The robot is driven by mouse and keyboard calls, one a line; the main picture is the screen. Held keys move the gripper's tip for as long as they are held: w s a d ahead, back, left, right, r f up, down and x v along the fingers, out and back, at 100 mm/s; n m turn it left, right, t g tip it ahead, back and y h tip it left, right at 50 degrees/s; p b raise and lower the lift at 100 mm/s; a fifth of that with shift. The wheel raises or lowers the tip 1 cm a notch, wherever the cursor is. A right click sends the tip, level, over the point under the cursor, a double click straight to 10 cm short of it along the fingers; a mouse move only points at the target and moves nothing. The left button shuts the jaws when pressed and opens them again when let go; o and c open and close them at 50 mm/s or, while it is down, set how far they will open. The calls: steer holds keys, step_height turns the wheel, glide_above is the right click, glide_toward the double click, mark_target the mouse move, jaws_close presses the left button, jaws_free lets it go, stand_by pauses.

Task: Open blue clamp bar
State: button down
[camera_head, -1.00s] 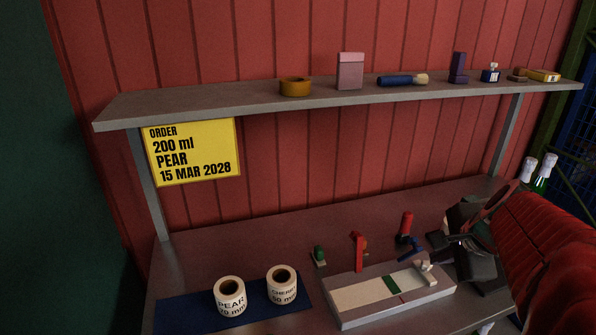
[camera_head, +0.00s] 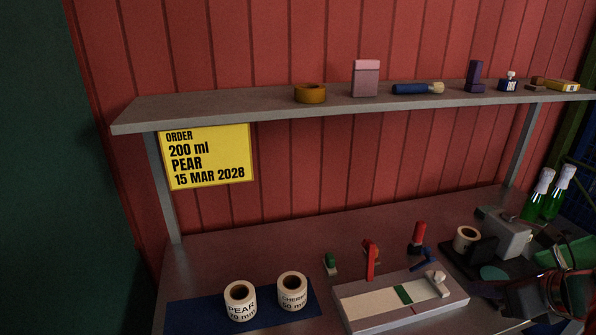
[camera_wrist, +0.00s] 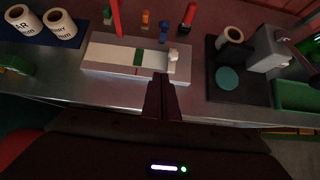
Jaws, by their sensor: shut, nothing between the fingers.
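A small blue part (camera_head: 421,259) stands behind the right end of a pale, flat fixture (camera_head: 360,318) with a green stripe. The blue part also shows in the wrist view (camera_wrist: 163,33), just beyond the fixture. I cannot tell for sure whether it is the blue clamp bar or whether it is open. A small white block (camera_head: 437,283) sits on the fixture's right end. My gripper (camera_wrist: 160,80) is shut and empty. Its fingertips appear in front of the fixture's near edge, apart from the blue part. In the head view my arm is at the lower right.
An upright red bar (camera_head: 371,262) and a red-handled tool (camera_head: 418,236) stand behind the fixture. Two label rolls (camera_head: 240,301) stand on a blue mat (camera_head: 196,316) at left. A grey machine (camera_head: 507,236) on a black base and green bottles (camera_head: 537,200) are at right.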

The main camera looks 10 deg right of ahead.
steer(key=w+f, duration=0.5)
steer(key=w, duration=0.5)
steer(key=shift+w+a, duration=0.15)
steer(key=shift+w, duration=0.05)
